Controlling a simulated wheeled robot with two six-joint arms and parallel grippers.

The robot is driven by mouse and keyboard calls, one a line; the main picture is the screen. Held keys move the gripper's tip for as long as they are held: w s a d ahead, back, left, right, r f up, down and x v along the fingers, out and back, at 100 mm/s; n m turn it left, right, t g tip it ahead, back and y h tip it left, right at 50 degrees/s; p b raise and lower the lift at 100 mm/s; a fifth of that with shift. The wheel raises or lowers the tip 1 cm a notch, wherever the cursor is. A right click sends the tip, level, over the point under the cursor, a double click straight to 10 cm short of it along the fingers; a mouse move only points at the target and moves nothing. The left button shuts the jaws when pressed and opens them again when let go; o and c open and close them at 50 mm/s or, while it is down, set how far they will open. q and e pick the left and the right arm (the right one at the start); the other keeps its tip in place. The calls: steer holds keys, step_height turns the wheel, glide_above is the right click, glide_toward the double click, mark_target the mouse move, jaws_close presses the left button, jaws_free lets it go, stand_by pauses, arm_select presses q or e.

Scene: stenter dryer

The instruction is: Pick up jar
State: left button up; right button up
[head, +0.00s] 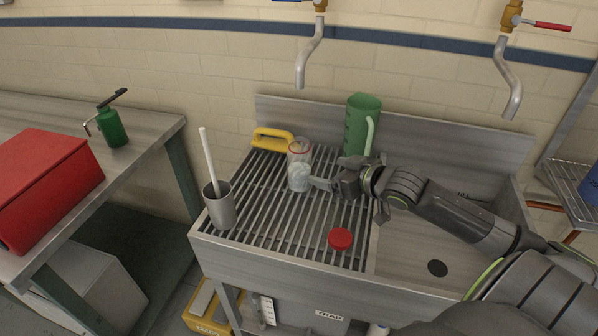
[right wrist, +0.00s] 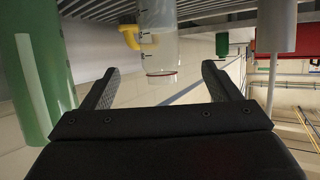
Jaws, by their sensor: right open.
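A clear jar (head: 299,152) with a red ring near its top stands upright on the slatted drainboard (head: 262,215). In the right wrist view, where the scene is upside down, the jar (right wrist: 158,45) lies ahead, in line with the gap between the fingers. My right gripper (head: 320,183) is open and empty, just right of the jar at its lower part. In the right wrist view the fingers (right wrist: 160,70) are spread on either side of the jar's outline; whether they reach around it I cannot tell. My left gripper is out of view.
A green jug (head: 360,125) stands close behind my right gripper. A yellow-handled tool (head: 271,137) lies behind the jar. A grey cup with a white rod (head: 219,207) stands at left. A red lid (head: 340,238) lies in front. The sink basin (head: 415,245) is at right.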

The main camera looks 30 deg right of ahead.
mark_target(307, 166)
steer(key=x, duration=0.7)
steer(key=shift+w+f, duration=0.1)
steer(key=shift+w, duration=0.1)
steer(key=shift+f+p+x, duration=0.15)
steer(key=shift+x, duration=1.25)
steer(key=shift+f+p+x, duration=0.15)
steer(key=shift+f+x, duration=0.05)
steer(key=shift+x, duration=1.2)
steer(key=shift+s+d, duration=0.1)
steer(key=shift+s, duration=0.05)
steer(key=shift+c, duration=0.3)
steer(key=c, duration=1.2)
step_height(307, 166, up, 10)
steer(key=shift+r+b, duration=0.1)
steer(key=shift+b, duration=0.2)
steer(key=shift+c, duration=0.2)
